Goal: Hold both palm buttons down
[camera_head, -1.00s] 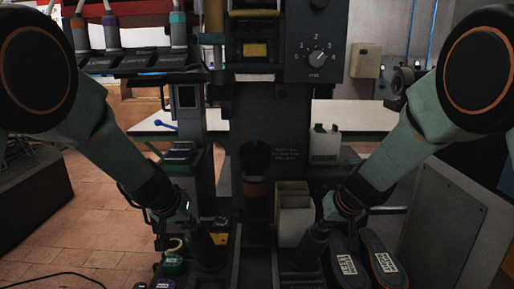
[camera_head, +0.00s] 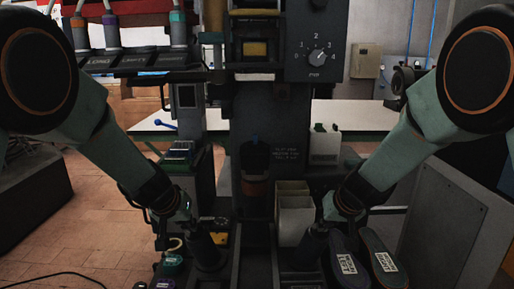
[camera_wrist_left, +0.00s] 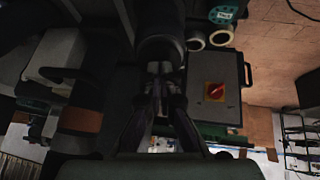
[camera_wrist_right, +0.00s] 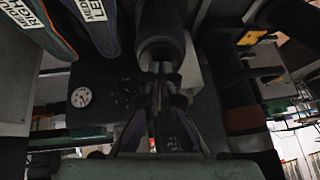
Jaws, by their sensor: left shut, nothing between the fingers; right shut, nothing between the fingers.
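Two dark, rounded upright posts, which look like the palm buttons, stand low on the press, left (camera_head: 207,252) and right (camera_head: 310,252). My left gripper (camera_head: 188,220) is shut and empty, at the upper end of the left button. In the left wrist view its closed fingertips (camera_wrist_left: 162,72) meet the near edge of the dark button (camera_wrist_left: 160,40). My right gripper (camera_head: 328,220) is shut and empty at the right button. In the right wrist view its closed fingertips (camera_wrist_right: 160,70) meet that button (camera_wrist_right: 161,28). I cannot tell whether either button is pushed down.
The press column (camera_head: 290,150) stands between my arms, with a numbered dial (camera_head: 317,57) above. Labelled shoes (camera_head: 378,262) lie right of the right button. A pale bin (camera_head: 293,215) sits between the buttons.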

